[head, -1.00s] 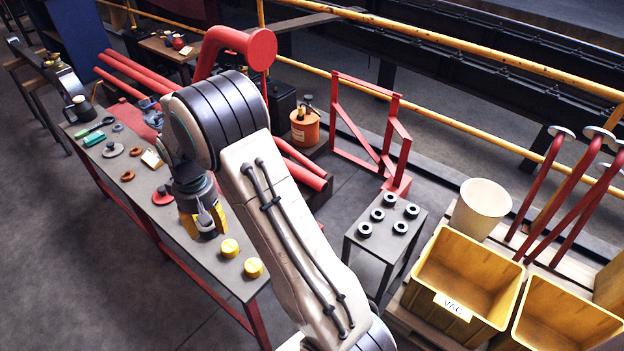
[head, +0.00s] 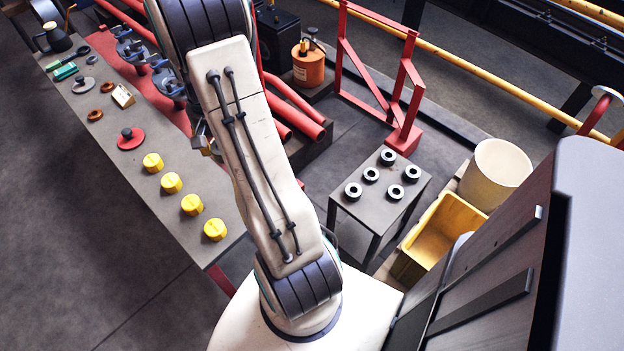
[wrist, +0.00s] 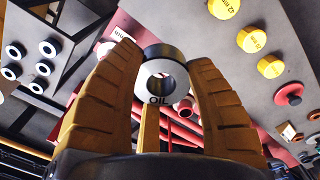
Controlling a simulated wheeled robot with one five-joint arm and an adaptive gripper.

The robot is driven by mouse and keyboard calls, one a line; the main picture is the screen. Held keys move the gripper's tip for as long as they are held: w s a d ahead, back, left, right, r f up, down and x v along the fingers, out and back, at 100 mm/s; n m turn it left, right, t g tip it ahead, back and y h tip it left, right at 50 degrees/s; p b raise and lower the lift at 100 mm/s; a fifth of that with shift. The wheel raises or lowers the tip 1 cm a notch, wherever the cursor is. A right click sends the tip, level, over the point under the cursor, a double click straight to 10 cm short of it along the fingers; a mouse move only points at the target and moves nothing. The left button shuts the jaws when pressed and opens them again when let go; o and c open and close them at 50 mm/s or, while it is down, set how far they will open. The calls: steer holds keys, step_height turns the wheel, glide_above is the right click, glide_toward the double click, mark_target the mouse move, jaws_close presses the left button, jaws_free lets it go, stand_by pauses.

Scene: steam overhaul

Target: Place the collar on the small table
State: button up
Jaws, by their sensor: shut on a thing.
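My gripper is shut on a collar (wrist: 160,76), a thick dark ring with a pale face lettered "OIL" and a round hole. In the wrist view the collar sits between the yellow-brown fingertips, clear of any surface. In the head view my arm hides most of my gripper; only a bit of it (head: 207,142) shows at the arm's left edge, and the held collar cannot be made out. The small grey table (head: 376,213) stands right of my arm, apart from the gripper. It also shows at upper left in the wrist view (wrist: 27,60).
Several dark rings (head: 371,174) lie on the small table, with bare strips along its edges. A long bench (head: 140,175) at left holds yellow caps (head: 192,204) and a red disc (head: 131,139). A red frame (head: 404,135), cream bucket (head: 500,170) and yellow crate (head: 440,231) stand near the table.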

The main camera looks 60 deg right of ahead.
steer(key=s+d+f+m+b, duration=0.4)
steer(key=s+d+m, duration=0.1)
steer(key=s, duration=0.4)
steer(key=s+d+f+m+b, duration=0.4)
steer(key=s+d+f+m, duration=0.1)
steer(key=s, duration=0.3)
steer(key=s+a+f+m+b, duration=0.1)
steer(key=s+f+m+b, duration=0.35)
steer(key=s, duration=0.45)
steer(key=s+a+f+m+b, duration=0.1)
steer(key=s+f+m+b, duration=0.4)
steer(key=s, duration=0.4)
steer(key=b, duration=0.2)
glide_above(378, 214)
steer(key=shift+m, duration=0.25)
step_height(378, 214, down, 6)
steer(key=shift+r, duration=0.25)
steer(key=shift+f+b, duration=1)
steer(key=shift+f, duration=0.95)
steer(key=shift+f, duration=0.15)
steer(key=o, duration=1.2)
